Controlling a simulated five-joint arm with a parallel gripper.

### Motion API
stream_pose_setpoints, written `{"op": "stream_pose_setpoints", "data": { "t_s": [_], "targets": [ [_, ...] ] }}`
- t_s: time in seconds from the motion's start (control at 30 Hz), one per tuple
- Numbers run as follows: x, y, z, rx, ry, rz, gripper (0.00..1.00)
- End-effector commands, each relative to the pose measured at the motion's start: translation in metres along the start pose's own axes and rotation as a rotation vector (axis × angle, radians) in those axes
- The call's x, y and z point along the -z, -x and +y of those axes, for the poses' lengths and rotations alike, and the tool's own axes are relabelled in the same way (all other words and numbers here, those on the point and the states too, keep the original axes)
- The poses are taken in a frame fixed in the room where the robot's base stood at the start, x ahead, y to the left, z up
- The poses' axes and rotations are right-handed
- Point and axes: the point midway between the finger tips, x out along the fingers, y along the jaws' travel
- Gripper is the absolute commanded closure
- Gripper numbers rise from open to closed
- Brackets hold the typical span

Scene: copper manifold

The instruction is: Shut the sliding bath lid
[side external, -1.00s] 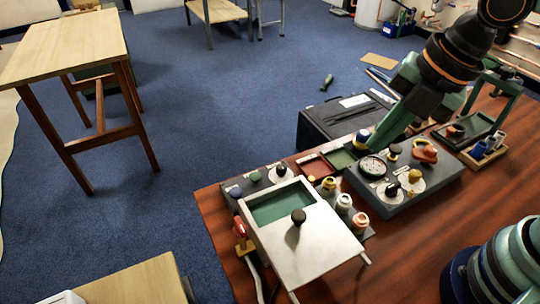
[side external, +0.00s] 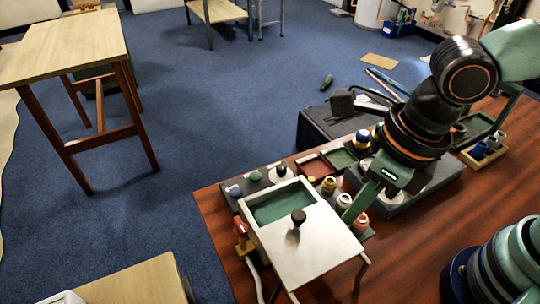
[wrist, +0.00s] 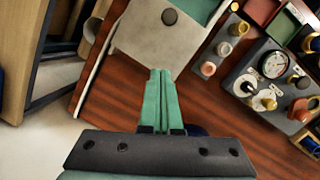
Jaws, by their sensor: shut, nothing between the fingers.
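The bath is a white box with a flat white sliding lid (side external: 318,248) that has a black knob (side external: 298,217). The lid is partly open, baring the green bath inside (side external: 282,204) at its far end. In the wrist view the lid (wrist: 150,42) and knob (wrist: 169,17) show at the top. My gripper (side external: 349,218) is shut and empty, its green fingers pointing down just right of the lid in the side view. In the wrist view my fingertips (wrist: 160,72) overlap the lid's near edge; I cannot tell if they touch it.
Several small jars (side external: 343,202) stand close to the lid's right side, around my fingers. A grey panel with a gauge (wrist: 273,64) and knobs lies to the right. Red and green trays (side external: 316,168) sit behind. Bare wood (side external: 395,250) is free at the front right.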

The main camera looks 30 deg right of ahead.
Motion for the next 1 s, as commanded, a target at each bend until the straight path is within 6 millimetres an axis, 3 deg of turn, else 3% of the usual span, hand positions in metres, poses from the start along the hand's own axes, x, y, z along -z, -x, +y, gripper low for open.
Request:
{"op": "stream_pose_setpoints", "data": {
  "t_s": [0.4, 0.7, 1.0],
  "targets": [
    [0.000, -0.064, -0.006, 0.006, -0.002, 0.004, 1.00],
    [-0.031, -0.074, -0.006, 0.010, -0.003, -0.006, 1.00],
    [-0.039, -0.076, -0.007, 0.011, -0.002, -0.008, 1.00]
  ]
}}
